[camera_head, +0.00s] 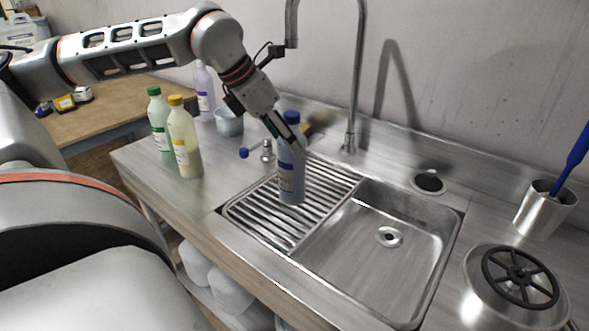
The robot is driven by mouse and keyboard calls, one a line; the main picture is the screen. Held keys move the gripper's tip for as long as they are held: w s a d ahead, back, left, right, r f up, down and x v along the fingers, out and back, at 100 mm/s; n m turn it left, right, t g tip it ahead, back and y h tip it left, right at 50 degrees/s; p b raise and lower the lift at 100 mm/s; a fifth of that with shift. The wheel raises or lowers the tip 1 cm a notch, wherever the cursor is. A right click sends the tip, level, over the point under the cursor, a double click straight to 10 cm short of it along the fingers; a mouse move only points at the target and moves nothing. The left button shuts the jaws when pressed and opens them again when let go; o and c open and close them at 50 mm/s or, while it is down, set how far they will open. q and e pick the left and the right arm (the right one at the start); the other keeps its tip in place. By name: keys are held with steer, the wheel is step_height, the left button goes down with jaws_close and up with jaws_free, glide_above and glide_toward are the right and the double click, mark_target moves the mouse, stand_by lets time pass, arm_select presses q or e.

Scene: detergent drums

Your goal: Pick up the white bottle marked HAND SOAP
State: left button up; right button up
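A pale blue-grey bottle (291,186) with a blue cap stands upright on the ribbed drain rack left of the sink basin. A blue label shows on it, but its words are too small to read. My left gripper (287,134) comes down from the upper left onto the bottle's upper part. A finger crosses in front of it just below the cap. The far side of the grip is hidden, so I cannot tell whether it is closed on the bottle. No HAND SOAP marking is legible on any bottle. My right gripper is not in view.
Left of the rack stand a yellow-capped bottle (184,142), a green-capped bottle (159,124), a purple bottle (204,93) and a grey cup (229,122). A tall faucet (351,112) rises behind the empty basin (360,250). A metal cup (544,211) and round lid (515,285) are at right.

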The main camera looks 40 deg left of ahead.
arm_select(q)
steer(key=x, duration=0.2)
steer(key=b+x, duration=0.1)
steer(key=x, duration=0.1)
steer(key=shift+s+f, duration=0.15)
steer(key=shift+f, duration=0.1)
steer(key=shift+r, duration=0.15)
steer(key=shift+c, duration=0.5)
steer(key=c, duration=1.8)
steer(key=shift+o, duration=0.2)
steer(key=shift+r, duration=0.1)
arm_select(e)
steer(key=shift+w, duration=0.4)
arm_select(q)
steer(key=shift+r, duration=0.1)
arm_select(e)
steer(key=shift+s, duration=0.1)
